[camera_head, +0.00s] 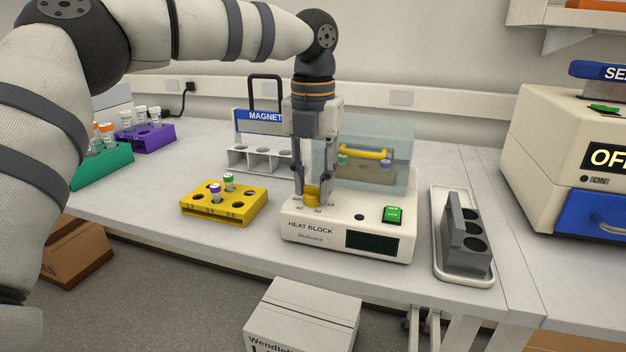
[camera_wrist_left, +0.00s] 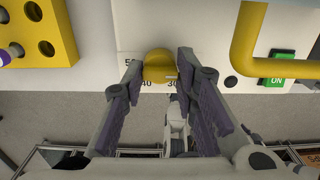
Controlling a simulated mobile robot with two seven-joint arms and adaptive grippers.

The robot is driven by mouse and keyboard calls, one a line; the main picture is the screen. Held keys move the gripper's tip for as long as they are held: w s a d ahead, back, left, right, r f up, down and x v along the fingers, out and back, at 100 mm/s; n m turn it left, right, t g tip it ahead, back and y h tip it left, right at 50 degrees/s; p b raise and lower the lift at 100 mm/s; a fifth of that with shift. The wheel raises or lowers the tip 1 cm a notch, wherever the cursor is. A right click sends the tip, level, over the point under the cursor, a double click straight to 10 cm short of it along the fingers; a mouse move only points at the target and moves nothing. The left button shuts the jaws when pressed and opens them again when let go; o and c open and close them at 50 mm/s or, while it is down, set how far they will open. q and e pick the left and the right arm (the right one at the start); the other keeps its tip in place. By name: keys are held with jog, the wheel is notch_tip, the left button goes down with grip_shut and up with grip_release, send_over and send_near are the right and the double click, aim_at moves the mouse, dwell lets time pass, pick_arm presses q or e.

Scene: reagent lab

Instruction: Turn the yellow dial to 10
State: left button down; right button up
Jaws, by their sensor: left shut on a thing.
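The yellow dial (camera_head: 312,192) sits on the front left of the white heat block (camera_head: 300,227). My left gripper (camera_head: 312,187) points straight down, with its two fingers closed on opposite sides of the dial. In the left wrist view the dial (camera_wrist_left: 160,65) lies between the fingertips of the gripper (camera_wrist_left: 161,68). A short pale mark shows on the dial's right side there. Printed numbers around it include 50, 40 and 30; the fingers cover part of the scale. I cannot read the exact setting. My right gripper is out of view.
The heat block has a green ON switch (camera_head: 393,214), a dark display (camera_head: 371,241) and a clear lid with a yellow handle (camera_head: 364,153). A yellow tube rack (camera_head: 222,215) stands left, a grey rack (camera_head: 457,259) on a tray right. A magnet stand (camera_head: 262,116) is behind.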

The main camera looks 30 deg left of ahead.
aim_at(313, 186)
pick_arm(q)
jog(key=c, duration=1.3)
grip_release()
notch_tip(313, 186, up, 12)
